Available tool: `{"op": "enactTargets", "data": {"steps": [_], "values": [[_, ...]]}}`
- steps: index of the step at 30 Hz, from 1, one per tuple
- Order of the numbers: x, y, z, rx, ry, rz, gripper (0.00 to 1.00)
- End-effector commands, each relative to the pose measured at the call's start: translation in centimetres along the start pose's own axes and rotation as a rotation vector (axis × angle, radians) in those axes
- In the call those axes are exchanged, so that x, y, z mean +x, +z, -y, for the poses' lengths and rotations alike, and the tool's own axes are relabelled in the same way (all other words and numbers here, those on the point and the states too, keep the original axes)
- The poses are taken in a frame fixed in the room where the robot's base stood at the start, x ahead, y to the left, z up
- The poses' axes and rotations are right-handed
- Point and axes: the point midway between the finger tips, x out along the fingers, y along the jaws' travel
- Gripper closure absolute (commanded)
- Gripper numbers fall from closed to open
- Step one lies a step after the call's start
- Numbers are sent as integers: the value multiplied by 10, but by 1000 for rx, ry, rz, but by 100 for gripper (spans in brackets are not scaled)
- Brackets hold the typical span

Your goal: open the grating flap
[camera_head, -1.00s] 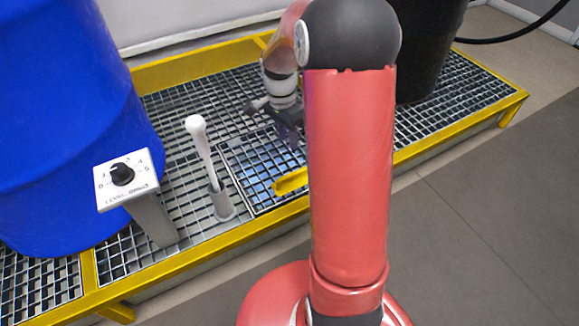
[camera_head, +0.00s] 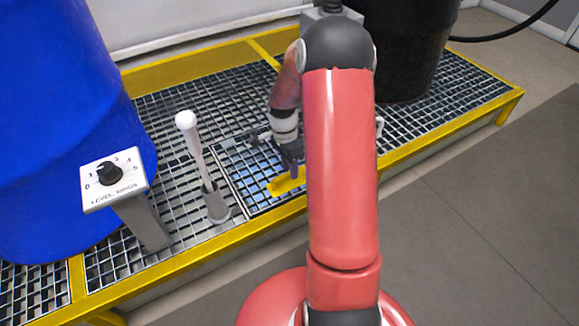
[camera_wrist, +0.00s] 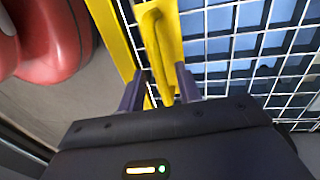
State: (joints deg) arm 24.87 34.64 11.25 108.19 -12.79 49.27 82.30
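The grating flap (camera_head: 240,178) is a framed square of metal grid lying flat and closed in the platform, with blue showing beneath. Its yellow handle (camera_head: 284,185) sits near the platform's front edge, partly hidden by my arm in the head view. My gripper (camera_head: 291,163) is low over the flap at the handle. In the wrist view, my gripper (camera_wrist: 160,88) is open, with one dark finger on each side of the yellow handle (camera_wrist: 158,45). Gaps show between the fingers and the handle. The flap's grid (camera_wrist: 245,45) fills the right side there.
A blue drum (camera_head: 65,130) and a dial box marked with levels (camera_head: 113,178) stand at the left. A white-knobbed lever (camera_head: 195,150) rises just left of the flap. A black drum (camera_head: 410,50) stands behind right. A yellow rail (camera_head: 240,228) edges the platform; grey floor lies in front.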

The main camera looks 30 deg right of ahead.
Motion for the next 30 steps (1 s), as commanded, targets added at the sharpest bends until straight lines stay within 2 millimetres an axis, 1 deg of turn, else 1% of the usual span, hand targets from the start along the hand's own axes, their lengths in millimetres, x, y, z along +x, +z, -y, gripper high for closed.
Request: {"op": "enactTargets", "data": {"steps": [4,5,12,13,23,26,30], "values": [[0,0,0,0,0,0,66],[0,0,0,0,0,0,67],[0,0,0,0,0,0,99],[0,0,0,0,0,0,100],[-3,0,0,-1,3,0,100],[-9,1,0,-1,18,0,100],[-26,1,2,-1,66,0,100]]}}
